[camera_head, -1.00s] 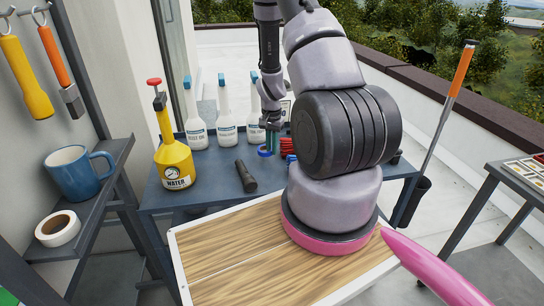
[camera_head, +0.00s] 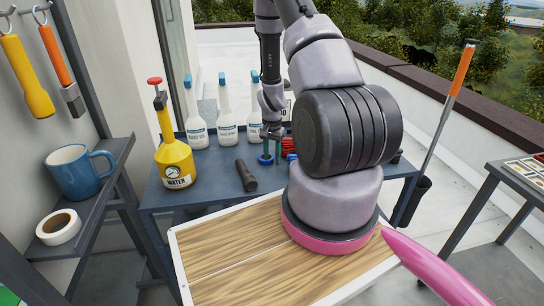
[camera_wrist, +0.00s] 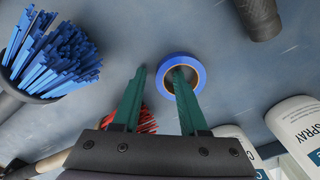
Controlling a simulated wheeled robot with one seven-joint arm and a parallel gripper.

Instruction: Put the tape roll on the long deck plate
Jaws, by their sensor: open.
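A blue tape roll (camera_head: 262,160) lies flat on the blue-grey table. It also shows in the wrist view (camera_wrist: 181,57). My gripper (camera_head: 271,150) is open and points down at it. In the wrist view my gripper (camera_wrist: 160,72) has one green finger over or in the roll's hole and the other just outside its left rim. I cannot tell how deep the fingertips reach. A second, pale tape roll (camera_head: 58,228) lies on the left shelf. A wood-grained deck with a white rim (camera_head: 250,262) lies in front, split by a thin line into plates.
On the table (camera_head: 215,172) stand a yellow water sprayer (camera_head: 174,163), several white spray bottles (camera_head: 227,125) and a dark cylinder (camera_head: 246,175). A blue-bristled brush (camera_wrist: 52,55) and red bristles (camera_wrist: 146,122) are close to my fingers. A blue mug (camera_head: 76,172) stands on the left shelf.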

